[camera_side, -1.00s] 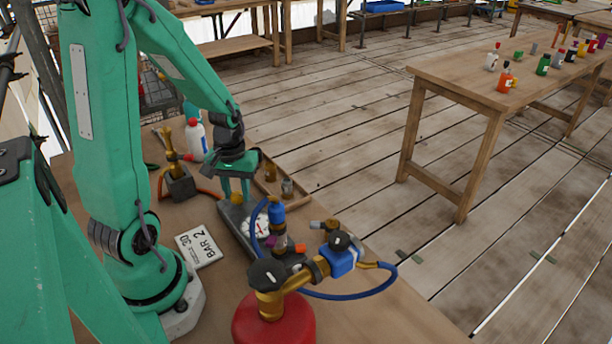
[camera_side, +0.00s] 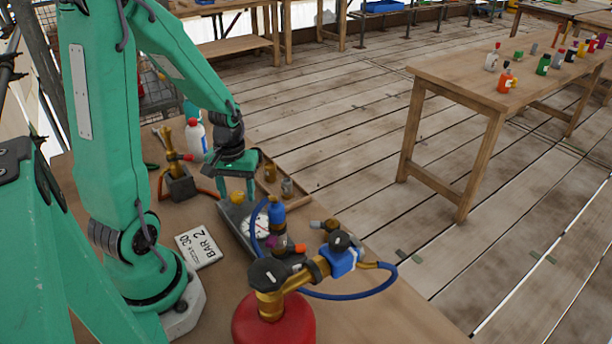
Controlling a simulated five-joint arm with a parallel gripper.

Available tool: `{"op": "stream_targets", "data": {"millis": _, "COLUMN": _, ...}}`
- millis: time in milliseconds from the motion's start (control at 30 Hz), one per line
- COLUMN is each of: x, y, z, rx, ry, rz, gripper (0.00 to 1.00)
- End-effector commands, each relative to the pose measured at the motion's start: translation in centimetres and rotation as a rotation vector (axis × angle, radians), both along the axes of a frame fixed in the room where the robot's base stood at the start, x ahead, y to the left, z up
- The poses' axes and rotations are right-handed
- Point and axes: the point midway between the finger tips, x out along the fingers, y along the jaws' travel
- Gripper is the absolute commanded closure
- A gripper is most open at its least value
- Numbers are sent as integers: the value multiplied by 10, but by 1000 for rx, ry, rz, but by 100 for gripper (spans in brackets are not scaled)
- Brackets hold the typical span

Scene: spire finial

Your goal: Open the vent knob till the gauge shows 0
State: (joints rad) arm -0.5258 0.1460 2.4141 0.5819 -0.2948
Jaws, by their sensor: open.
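My gripper (camera_side: 237,190) points down over the far end of a grey base plate, its two green fingers apart. A small yellow knob (camera_side: 237,198) shows between and just below the fingertips; I cannot tell whether they touch it, or whether it is the vent knob. The gauge (camera_side: 257,228) has a white dial with a red mark and sits on the plate, nearer the camera than the gripper. A blue hose and a blue fitting partly cover the dial, and its reading is too small to tell.
A red cylinder (camera_side: 273,320) with brass fittings and black knobs stands in front. A blue hose (camera_side: 345,297) loops right of it. A card reading "BAR 2" and "30" (camera_side: 199,246) lies left of the gauge. A white bottle (camera_side: 196,139) and brass fitting (camera_side: 172,152) stand behind left.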

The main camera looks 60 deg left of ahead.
Motion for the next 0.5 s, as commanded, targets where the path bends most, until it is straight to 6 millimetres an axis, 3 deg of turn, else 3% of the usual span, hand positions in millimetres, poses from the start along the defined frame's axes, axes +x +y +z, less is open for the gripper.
{"op": "stream_targets", "data": {"millis": 267, "x": 1, "y": 1, "z": 15, "rx": 2, "ry": -3, "rz": 0, "gripper": 47}}
{"op": "stream_targets", "data": {"millis": 500, "x": 1, "y": 1, "z": 42, "rx": 3, "ry": -6, "rz": 0, "gripper": 47}}
